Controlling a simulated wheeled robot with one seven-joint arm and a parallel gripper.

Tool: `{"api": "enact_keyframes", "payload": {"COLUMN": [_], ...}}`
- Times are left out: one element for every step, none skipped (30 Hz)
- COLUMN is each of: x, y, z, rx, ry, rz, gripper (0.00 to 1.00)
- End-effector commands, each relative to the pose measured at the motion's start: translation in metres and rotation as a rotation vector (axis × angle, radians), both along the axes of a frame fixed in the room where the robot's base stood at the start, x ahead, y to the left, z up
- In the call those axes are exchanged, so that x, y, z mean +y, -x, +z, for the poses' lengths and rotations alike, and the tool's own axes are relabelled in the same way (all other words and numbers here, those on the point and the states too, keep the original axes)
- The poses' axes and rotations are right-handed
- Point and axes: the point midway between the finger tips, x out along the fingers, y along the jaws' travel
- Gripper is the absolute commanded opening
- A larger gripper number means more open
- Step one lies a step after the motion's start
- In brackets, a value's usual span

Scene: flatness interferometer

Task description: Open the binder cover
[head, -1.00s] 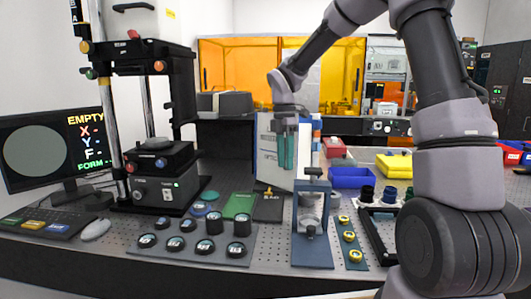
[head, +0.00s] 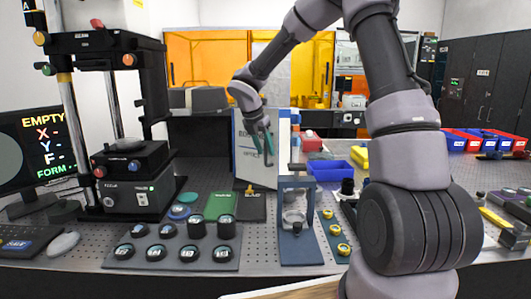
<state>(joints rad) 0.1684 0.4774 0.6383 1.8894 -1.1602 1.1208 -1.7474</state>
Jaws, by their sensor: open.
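The binder (head: 245,165) looks like the upright white panel with blue-grey edges and partly hidden lettering. It stands at the back of the bench, left of the image middle in the head view. Its face looks flat; I cannot tell whether the cover is ajar. My gripper (head: 265,150) has teal fingers, points downward and slightly tilted, and overlaps the right part of the panel. It is open, with nothing seen between the fingers. I cannot tell whether it touches the panel. My gripper hides part of the lettering.
A blue stand (head: 300,250) is in front of the binder. A tray of dark round pieces (head: 205,262) lies to its left. A green booklet (head: 220,206) lies before the panel. A blue bin (head: 330,171) is to the right. The interferometer tower (head: 130,165) stands left.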

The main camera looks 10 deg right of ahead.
Motion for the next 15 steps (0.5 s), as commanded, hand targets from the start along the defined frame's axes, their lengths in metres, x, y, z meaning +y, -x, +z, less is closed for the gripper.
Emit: {"api": "enact_keyframes", "payload": {"x": [-0.0019, -0.0026, -0.0034, -0.0038, -0.0042, -0.0045, -0.0047, -0.0048, -0.0049, -0.0049, -0.0049, -0.0048, -0.0048, -0.0048, -0.0049], "y": [-0.001, -0.0015, -0.002, -0.0024, -0.0027, -0.0031, -0.0032, -0.0033, -0.0034, -0.0034, -0.0034, -0.0034, -0.0034, -0.0034, -0.0034], "z": [-0.0056, -0.008, -0.0106, -0.0121, -0.0133, -0.0144, -0.0147, -0.015, -0.0151, -0.015, -0.015, -0.0149, -0.0149, -0.0149, -0.0148], "rx": [0.002, 0.002, 0.002, 0.002, 0.001, 0.001, 0.001, 0.001, 0.0, 0.0, 0.0, 0.0, 0.0, 0.0, 0.0], "ry": [0.0, 0.0, -0.001, -0.001, 0.0, -0.001, 0.0, 0.0, 0.0, 0.0, 0.0, 0.0, 0.0, 0.0, 0.0], "rz": [0.0, 0.0, -0.001, -0.001, 0.0, 0.0, 0.001, 0.001, 0.001, 0.0, 0.0, 0.0, 0.0, 0.0, 0.0], "gripper": [0.45, 0.45, 0.45, 0.45, 0.45, 0.45, 0.45, 0.45, 0.45, 0.45, 0.45, 0.45, 0.45, 0.45, 0.29]}}
